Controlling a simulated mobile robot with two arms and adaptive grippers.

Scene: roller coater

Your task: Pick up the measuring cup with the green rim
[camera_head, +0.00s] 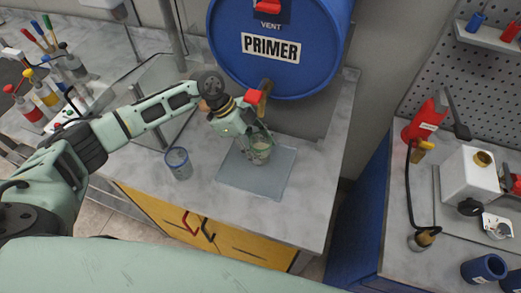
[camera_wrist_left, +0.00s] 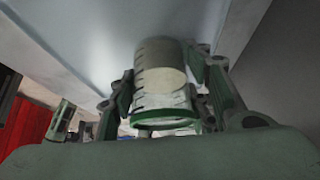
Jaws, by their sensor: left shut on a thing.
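The measuring cup with the green rim (camera_wrist_left: 160,85) is clear with dark graduation marks and sits between the fingers of my left gripper (camera_wrist_left: 165,90). The fingers lie on both sides of it in the left wrist view. In the head view the cup (camera_head: 262,152) shows below the left gripper (camera_head: 257,142), at the grey mat under the primer drum. I cannot tell whether its base touches the mat. The gripper partly hides the cup's upper part. My right gripper is out of view.
A clear cup with a blue rim (camera_head: 178,162) stands left of the grey mat (camera_head: 248,186). The blue primer drum (camera_head: 230,65) with its red-handled tap (camera_head: 256,95) is close above the gripper. Several bottles stand at the left. The counter's front right is clear.

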